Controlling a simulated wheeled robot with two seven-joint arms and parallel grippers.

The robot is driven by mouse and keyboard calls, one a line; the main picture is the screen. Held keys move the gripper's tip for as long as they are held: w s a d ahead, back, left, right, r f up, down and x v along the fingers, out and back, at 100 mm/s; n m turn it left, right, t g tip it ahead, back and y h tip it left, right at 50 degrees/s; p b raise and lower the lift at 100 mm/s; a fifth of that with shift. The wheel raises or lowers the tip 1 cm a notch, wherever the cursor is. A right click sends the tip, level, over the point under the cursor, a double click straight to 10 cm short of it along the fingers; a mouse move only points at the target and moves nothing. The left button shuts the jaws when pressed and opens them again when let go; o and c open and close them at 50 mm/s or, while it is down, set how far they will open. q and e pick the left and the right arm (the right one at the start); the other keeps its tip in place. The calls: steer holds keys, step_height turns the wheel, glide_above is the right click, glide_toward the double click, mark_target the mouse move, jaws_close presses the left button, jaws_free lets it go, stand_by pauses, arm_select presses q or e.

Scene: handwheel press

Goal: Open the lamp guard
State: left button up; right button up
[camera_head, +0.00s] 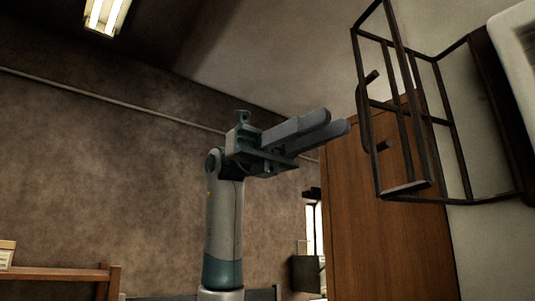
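The lamp guard (415,120) is a dark wire cage of thin bars at the upper right. It stands out from a dark mount beside a pale panel. Whether the cage is latched cannot be told. My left gripper (337,121) is raised in the middle, its fingers pointing right towards the cage. Its fingertips appear apart from the bars, and I see nothing held. The fingers overlap in this view, so any gap is unclear. My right gripper is not in view.
A tall brown wooden cabinet (350,230) stands behind and below the cage. A wooden shelf (60,274) is at the lower left. A ceiling lamp (106,14) glows at the top left. The space left of my arm looks clear.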

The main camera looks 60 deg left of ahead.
arm_select(q)
steer(key=s+a, duration=0.1)
steer(key=a, duration=1.1)
steer(key=shift+s+b, duration=0.4)
steer(key=shift+a, duration=0.1)
